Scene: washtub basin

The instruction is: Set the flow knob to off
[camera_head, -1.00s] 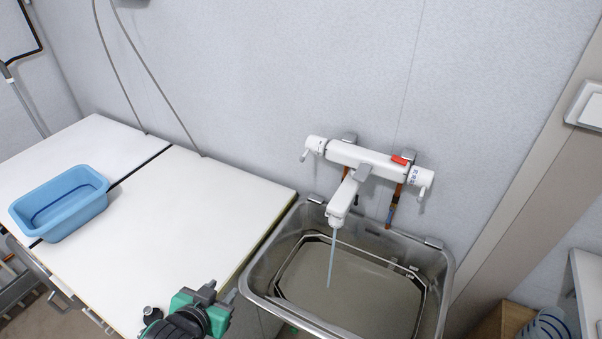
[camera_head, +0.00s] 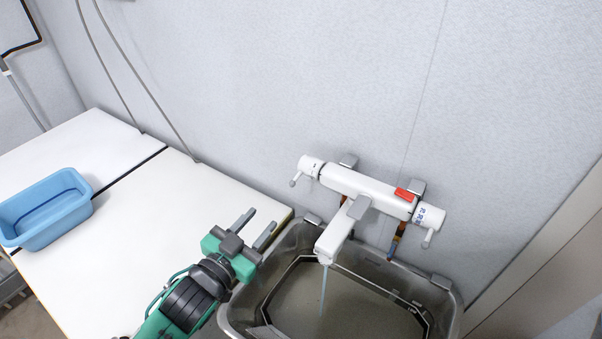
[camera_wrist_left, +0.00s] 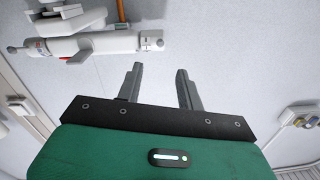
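A white wall faucet (camera_head: 365,188) has a knob with a small lever at each end: the left knob (camera_head: 308,168) and the right knob (camera_head: 429,218), which has blue markings. I cannot tell from labels which is the flow knob. Water runs from the spout (camera_head: 335,236) into the basin. In the left wrist view the faucet (camera_wrist_left: 85,45) appears upside down, with the left knob (camera_wrist_left: 151,40) close to the fingers. My left gripper (camera_head: 263,217) is open and empty, left of and below the left knob, apart from it. It also shows in the wrist view (camera_wrist_left: 160,70). My right gripper is out of view.
A metal washtub basin (camera_head: 448,290) stands below the faucet. White tables (camera_head: 150,240) are at the left, with a blue tub (camera_head: 50,225) on one. Grey hoses (camera_head: 150,95) hang along the wall. The wall above the faucet is clear.

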